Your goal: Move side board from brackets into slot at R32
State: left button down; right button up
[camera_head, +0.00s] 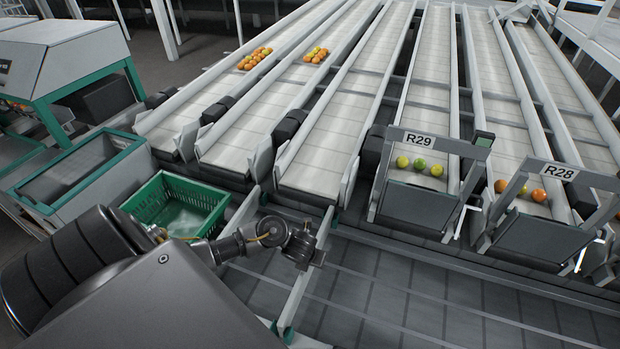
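My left gripper (308,254) reaches in from the left, over the dark roller bed in front of the lanes. Its tip overlaps a long, thin pale board (299,293) with a green lower end, which slants from the lane mouth toward me. I cannot tell whether the fingers touch or grip it. A second pale board (243,209) stands to its left, beside the green crate. I cannot tell which is the side board or where its brackets are. No R32 sign shows; the readable signs are R29 (419,140) and R28 (558,172). My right gripper is out of view.
A green crate (177,228) sits left of my gripper, with a green-rimmed grey bin (82,172) beyond it. Several sloping lanes (345,118) run behind. Orange tomatoes (255,59) lie on two left lanes. Grey gates (418,204) close the lanes at R29 and R28.

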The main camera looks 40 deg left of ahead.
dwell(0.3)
pick_arm(q)
jog(key=c, duration=1.3)
grip_release()
jog(key=shift+c, duration=1.4)
notch_tip(320, 180, up, 8)
jog(key=p, duration=0.8)
